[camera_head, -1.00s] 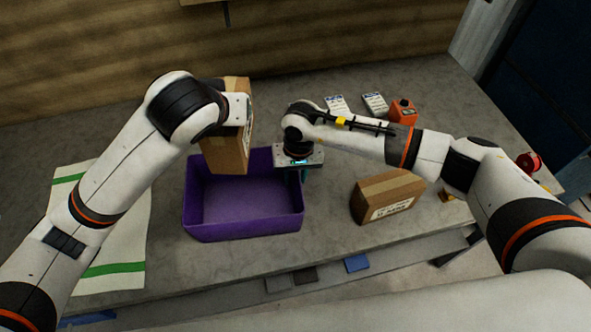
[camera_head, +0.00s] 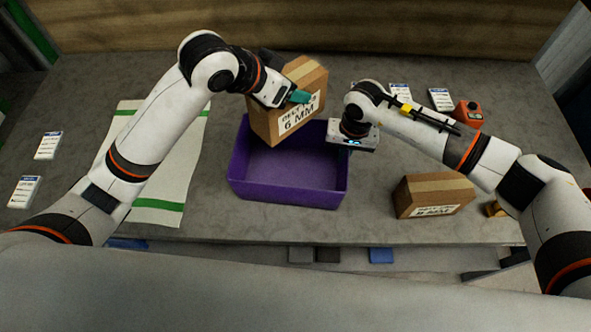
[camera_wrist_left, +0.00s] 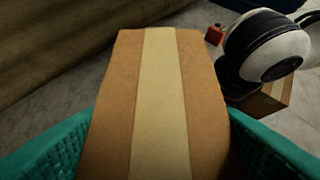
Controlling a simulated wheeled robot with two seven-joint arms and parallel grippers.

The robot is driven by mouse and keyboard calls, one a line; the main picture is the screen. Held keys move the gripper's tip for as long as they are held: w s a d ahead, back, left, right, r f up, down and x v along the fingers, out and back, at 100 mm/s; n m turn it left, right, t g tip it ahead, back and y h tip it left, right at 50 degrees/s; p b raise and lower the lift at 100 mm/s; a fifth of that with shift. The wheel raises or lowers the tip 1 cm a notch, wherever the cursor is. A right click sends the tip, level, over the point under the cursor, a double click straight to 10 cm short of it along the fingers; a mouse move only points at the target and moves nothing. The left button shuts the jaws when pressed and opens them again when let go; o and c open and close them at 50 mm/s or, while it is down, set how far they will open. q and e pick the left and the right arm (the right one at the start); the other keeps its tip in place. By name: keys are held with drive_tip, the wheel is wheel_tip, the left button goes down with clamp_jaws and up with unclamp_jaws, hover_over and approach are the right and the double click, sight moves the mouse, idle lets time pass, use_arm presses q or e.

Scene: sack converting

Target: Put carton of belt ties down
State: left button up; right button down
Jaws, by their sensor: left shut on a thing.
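A brown carton (camera_head: 283,110) with a tan tape strip and a white label reading "6 MM" is held tilted above the back of the purple bin. My left gripper (camera_head: 300,96) is shut on it. In the left wrist view the carton (camera_wrist_left: 160,100) fills the space between the teal fingers. A second brown carton (camera_head: 433,196) with a similar label lies on the table at the right. My right gripper (camera_head: 352,148) points down at the right rim of the purple bin (camera_head: 290,192). Its fingers are hidden.
A white cloth with green stripes (camera_head: 150,185) lies left of the bin. White cards (camera_head: 440,98) and an orange device (camera_head: 468,112) are at the back right. More cards (camera_head: 48,145) lie at the far left. The grey table (camera_head: 380,225) is bare along its front.

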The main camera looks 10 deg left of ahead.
use_arm(q)
drive_tip(key=m+g+h, duration=0.1)
drive_tip(key=m, duration=0.1)
drive_tip(key=m+g+h, duration=0.1)
drive_tip(key=m+g, duration=0.1)
drive_tip(key=shift+a+f+m, duration=0.1)
drive_tip(key=shift+a+m, duration=0.3)
drive_tip(key=m+g, duration=0.1)
drive_tip(key=m, duration=0.1)
drive_tip(key=a+r+m+g+h, duration=0.1)
drive_tip(key=shift+s+m+g, duration=0.1)
drive_tip(key=shift+m+g, duration=0.3)
wheel_tip(320, 180, down, 18)
drive_tip(key=shift+a+r, duration=0.1)
drive_tip(key=o, duration=1)
drive_tip(key=shift+s, duration=0.1)
drive_tip(key=v, duration=1.2)
drive_tip(key=shift+r, duration=0.1)
